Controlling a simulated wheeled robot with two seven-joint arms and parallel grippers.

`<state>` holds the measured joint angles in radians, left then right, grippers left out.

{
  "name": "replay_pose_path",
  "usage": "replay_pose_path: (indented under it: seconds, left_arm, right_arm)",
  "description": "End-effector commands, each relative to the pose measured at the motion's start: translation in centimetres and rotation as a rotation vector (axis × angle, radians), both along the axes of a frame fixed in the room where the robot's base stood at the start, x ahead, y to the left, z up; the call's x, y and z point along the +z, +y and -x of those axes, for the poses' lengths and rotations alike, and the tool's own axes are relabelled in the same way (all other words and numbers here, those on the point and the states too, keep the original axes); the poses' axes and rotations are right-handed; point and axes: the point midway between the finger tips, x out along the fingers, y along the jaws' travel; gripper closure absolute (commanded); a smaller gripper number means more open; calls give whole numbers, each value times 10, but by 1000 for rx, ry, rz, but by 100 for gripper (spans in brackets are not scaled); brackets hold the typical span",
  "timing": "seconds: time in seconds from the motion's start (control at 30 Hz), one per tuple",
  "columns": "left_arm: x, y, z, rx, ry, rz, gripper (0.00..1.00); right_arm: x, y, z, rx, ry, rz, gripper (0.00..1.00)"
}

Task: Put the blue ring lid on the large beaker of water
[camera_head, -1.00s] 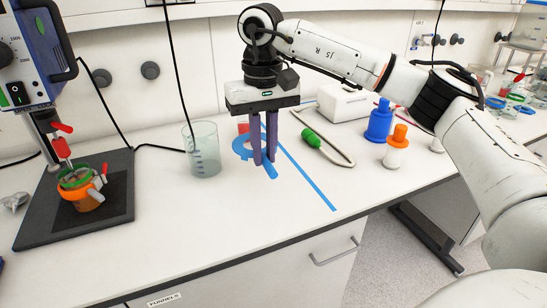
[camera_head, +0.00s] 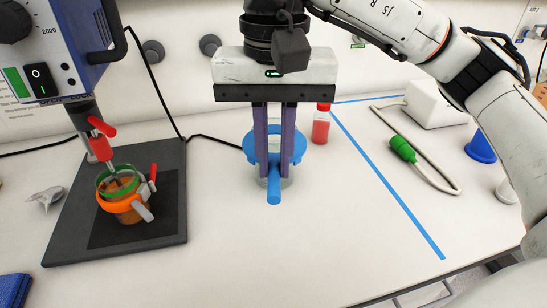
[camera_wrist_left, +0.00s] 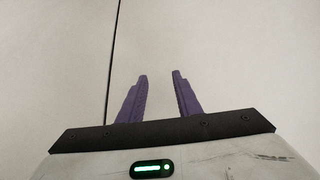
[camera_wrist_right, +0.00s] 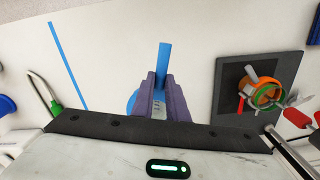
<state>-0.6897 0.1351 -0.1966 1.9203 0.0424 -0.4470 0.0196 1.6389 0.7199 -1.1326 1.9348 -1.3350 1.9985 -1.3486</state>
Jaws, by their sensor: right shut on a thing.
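The blue ring lid (camera_head: 299,147) is at the large glass beaker (camera_head: 287,183) in the head view, with its bar handle (camera_head: 274,193) pointing toward me. My right gripper (camera_head: 274,174) points down with its purple fingers shut on the lid's handle. The fingers hide much of the beaker, so I cannot tell whether the lid rests on its rim or hovers. In the right wrist view the handle (camera_wrist_right: 164,58) sticks out past the fingertips, and beaker markings (camera_wrist_right: 158,106) show between the fingers. My left gripper (camera_wrist_left: 160,77) is open and empty before a pale surface.
A stirrer stand (camera_head: 60,247) with an orange-clamped vessel (camera_head: 125,203) is on the left. A red bottle (camera_head: 321,124) stands close behind on the right. Blue tape (camera_head: 390,187) and a green-handled loop (camera_head: 403,149) lie further right.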

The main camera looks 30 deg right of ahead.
Motion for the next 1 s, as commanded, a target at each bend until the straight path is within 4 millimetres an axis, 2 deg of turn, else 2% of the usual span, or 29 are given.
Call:
replay_pose_path:
  seconds: [0.87,1.0]
  left_arm:
    - [18,4,-3,10,-8,-1,69]
    - [8,4,-4,9,-10,-1,69]
  right_arm:
    - [1,-44,-77,-2,0,0,100]
    - [-13,-43,-76,2,1,0,100]
